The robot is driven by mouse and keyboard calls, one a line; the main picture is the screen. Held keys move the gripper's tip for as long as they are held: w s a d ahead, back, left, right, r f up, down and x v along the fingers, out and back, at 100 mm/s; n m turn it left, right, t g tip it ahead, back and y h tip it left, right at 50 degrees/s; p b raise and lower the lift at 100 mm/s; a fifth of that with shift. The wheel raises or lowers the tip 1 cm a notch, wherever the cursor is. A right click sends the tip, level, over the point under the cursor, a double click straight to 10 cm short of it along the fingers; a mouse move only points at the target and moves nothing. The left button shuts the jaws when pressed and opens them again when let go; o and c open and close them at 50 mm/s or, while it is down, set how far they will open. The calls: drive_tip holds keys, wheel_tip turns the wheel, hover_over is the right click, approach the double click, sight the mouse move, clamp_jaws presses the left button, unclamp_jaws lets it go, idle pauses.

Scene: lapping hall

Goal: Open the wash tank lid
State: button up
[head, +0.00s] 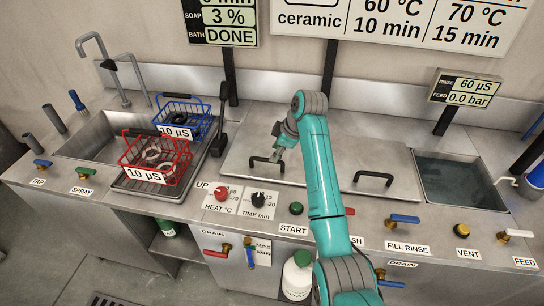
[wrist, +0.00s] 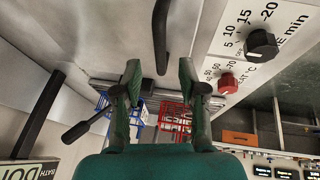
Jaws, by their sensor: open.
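The steel lid (head: 243,149) lies flat and closed over the tank in the middle of the counter. Its black bar handle (head: 266,165) is at the front left of the lid; in the wrist view the handle (wrist: 160,35) runs just beyond my fingertips, in line with the gap between them. My gripper (head: 279,152) is open and empty, close above the handle's right end in the head view. In the wrist view my gripper (wrist: 159,72) shows both fingers spread, with nothing between them. I cannot tell whether a finger touches the handle.
A second black handle (head: 373,178) is on the steel cover to the right. An open water tank (head: 450,185) lies farther right. Left are a red basket (head: 155,158) and a blue basket (head: 185,118). The red heat knob (head: 221,194) and black time knob (head: 258,199) sit in front.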

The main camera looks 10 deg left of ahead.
drive_tip(key=shift+x, duration=2.25)
clamp_jaws()
